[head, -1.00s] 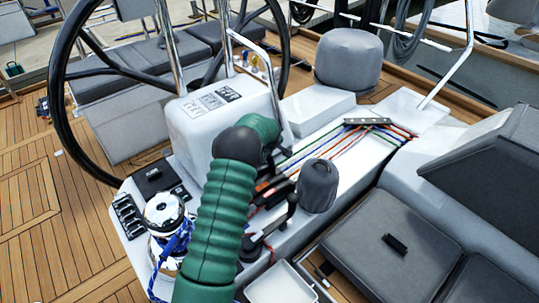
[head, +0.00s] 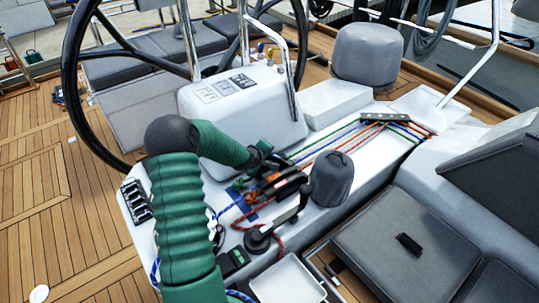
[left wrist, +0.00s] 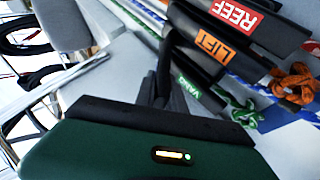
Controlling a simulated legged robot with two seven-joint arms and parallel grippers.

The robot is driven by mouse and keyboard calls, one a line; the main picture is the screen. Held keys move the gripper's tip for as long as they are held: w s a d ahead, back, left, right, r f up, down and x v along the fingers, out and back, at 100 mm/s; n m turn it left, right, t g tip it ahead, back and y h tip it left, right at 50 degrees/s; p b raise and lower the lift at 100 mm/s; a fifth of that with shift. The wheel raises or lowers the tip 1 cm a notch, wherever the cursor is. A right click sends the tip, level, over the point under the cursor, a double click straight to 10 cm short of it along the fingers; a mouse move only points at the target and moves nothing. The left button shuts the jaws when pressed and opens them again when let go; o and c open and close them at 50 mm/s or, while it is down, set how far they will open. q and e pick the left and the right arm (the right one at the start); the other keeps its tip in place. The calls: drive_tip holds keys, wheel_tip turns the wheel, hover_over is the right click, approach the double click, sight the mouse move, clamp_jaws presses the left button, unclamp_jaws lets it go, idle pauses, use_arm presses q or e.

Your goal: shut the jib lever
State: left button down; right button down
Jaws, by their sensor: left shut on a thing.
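The bank of dark clutch levers (head: 280,187) sits on the white console, with coloured lines running through it.
A grey covered winch (head: 331,182) and a black throttle-like handle (head: 283,225) stand right of the bank. The steering wheel (head: 72,100) and white pedestal (head: 240,105) are behind. A white open bin (head: 287,280) is in front.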

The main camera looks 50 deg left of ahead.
use_arm(q)
drive_tip(key=shift+a+r, duration=0.1)
drive_tip(key=shift+a, duration=0.1)
drive_tip(key=c, duration=1.6)
unclamp_jaws()
drive_tip(key=shift+o, duration=1)
drive_tip(key=shift+w+a+f, duration=0.15)
drive_tip(key=shift+a+f, duration=0.1)
drive_tip(key=shift+f, duration=0.1)
use_arm(e)
drive_tip(key=shift+w+a, duration=0.15)
drive_tip(key=shift+a, duration=0.2)
use_arm(q)
drive_tip(key=shift+d, duration=0.1)
